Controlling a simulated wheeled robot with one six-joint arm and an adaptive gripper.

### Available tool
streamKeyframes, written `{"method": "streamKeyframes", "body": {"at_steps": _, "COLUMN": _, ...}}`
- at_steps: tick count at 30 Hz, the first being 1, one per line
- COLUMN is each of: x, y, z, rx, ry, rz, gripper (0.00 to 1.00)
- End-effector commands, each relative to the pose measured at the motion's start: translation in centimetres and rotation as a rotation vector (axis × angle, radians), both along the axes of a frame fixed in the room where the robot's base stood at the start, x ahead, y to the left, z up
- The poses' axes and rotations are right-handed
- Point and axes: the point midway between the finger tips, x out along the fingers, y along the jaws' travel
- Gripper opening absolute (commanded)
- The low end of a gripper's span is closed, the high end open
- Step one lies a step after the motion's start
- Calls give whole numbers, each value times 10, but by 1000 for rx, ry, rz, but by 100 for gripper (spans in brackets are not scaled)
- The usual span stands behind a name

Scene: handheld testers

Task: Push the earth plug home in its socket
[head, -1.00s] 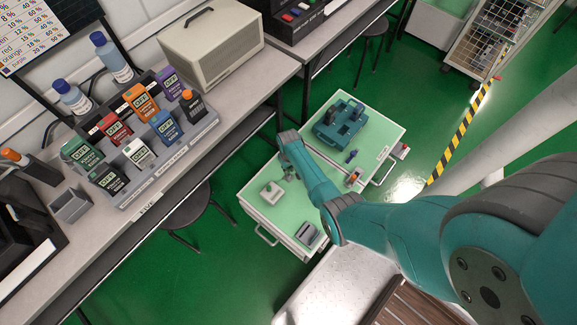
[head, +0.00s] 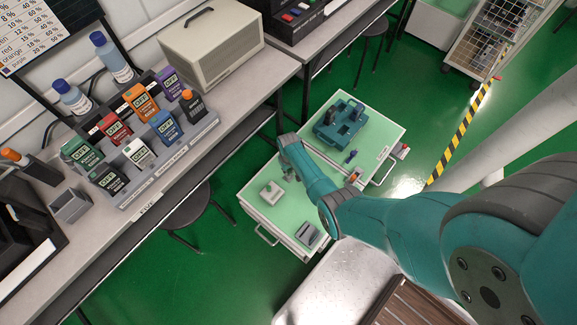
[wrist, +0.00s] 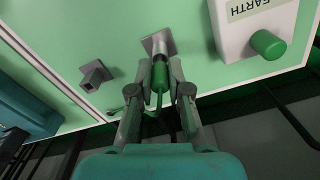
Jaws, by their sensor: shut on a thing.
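In the wrist view my gripper (wrist: 159,80) is shut on a green plug (wrist: 160,76), with a finger on each side. The plug's far end is at a small grey block (wrist: 158,42); I cannot tell how deep it sits there. A green lead shows below the plug. To the right is a white box (wrist: 236,42) labelled EARTH, with a green round knob or socket (wrist: 268,44) on it, apart from the plug. In the head view the white box (head: 271,192) is on the pale green cart top, near my gripper (head: 288,175), whose fingers are mostly hidden.
A second grey block (wrist: 95,75) stands to the left in the wrist view. A bench rack (head: 150,160) with several testers stands at the left.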

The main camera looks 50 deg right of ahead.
Motion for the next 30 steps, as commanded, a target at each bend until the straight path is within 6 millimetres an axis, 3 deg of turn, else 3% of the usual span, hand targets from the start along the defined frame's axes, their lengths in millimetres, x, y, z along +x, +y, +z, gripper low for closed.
{"method": "streamKeyframes", "body": {"at_steps": 23, "x": 0, "y": 0, "z": -10, "rx": -1, "ry": -2, "rz": 0, "gripper": 0}}
{"method": "streamKeyframes", "body": {"at_steps": 24, "x": 0, "y": 0, "z": -10, "rx": -1, "ry": -2, "rz": 0, "gripper": 27}}
{"method": "streamKeyframes", "body": {"at_steps": 26, "x": 0, "y": 0, "z": -10, "rx": -1, "ry": -2, "rz": 0, "gripper": 42}}
{"method": "streamKeyframes", "body": {"at_steps": 27, "x": 0, "y": 0, "z": -10, "rx": -1, "ry": -2, "rz": 0, "gripper": 46}}
{"method": "streamKeyframes", "body": {"at_steps": 30, "x": 0, "y": 0, "z": -10, "rx": 0, "ry": -1, "rz": 0, "gripper": 46}}
